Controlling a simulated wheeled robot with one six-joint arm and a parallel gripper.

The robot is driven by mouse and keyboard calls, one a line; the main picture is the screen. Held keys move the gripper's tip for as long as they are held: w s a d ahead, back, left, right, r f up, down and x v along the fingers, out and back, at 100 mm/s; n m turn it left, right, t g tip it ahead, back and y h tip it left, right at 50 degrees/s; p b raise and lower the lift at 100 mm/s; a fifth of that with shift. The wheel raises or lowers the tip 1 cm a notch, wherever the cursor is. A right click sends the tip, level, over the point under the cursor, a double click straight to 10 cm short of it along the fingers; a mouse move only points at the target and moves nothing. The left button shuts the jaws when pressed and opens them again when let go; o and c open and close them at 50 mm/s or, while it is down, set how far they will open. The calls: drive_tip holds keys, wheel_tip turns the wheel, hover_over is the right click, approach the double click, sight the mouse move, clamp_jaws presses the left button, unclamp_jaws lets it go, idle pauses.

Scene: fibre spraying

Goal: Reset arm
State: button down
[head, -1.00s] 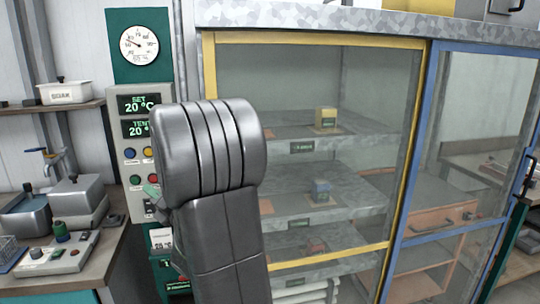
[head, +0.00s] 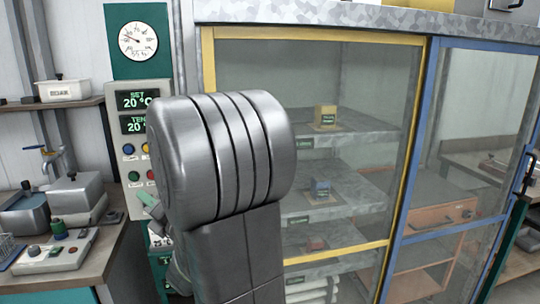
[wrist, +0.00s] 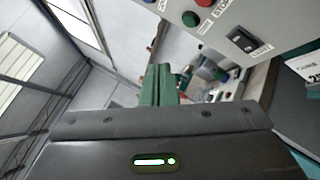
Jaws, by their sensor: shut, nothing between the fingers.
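My arm rises in front of the head camera, its rounded grey metal link covering the middle of the view. My gripper (wrist: 158,85) shows in the wrist view as two green fingers pressed together, with nothing between them. It points past the lower edge of a grey control panel (wrist: 245,25) with buttons and a black rocker switch. In the head view, the green finger part (head: 150,203) peeks out left of my arm, in front of the panel. The rest of the gripper is hidden behind the arm.
A glass cabinet with a yellow-framed door (head: 311,39) and a blue-framed door (head: 408,140) stands behind my arm. A bench with a control box (head: 55,255) is at left.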

drive_tip(key=shift+w, duration=0.1)
drive_tip(key=w, duration=0.1)
drive_tip(key=w+a+b, duration=0.1)
drive_tip(key=w, duration=0.3)
drive_tip(key=shift+w+a+f+b, duration=0.15)
drive_tip(key=shift+a+f+b, duration=0.1)
drive_tip(key=shift+b, duration=0.15)
idle(0.3)
drive_tip(key=shift+d+b, duration=0.1)
drive_tip(key=shift+b, duration=1.15)
drive_tip(key=shift+b, duration=0.4)
drive_tip(key=r+p, duration=0.1)
drive_tip(key=p, duration=0.3)
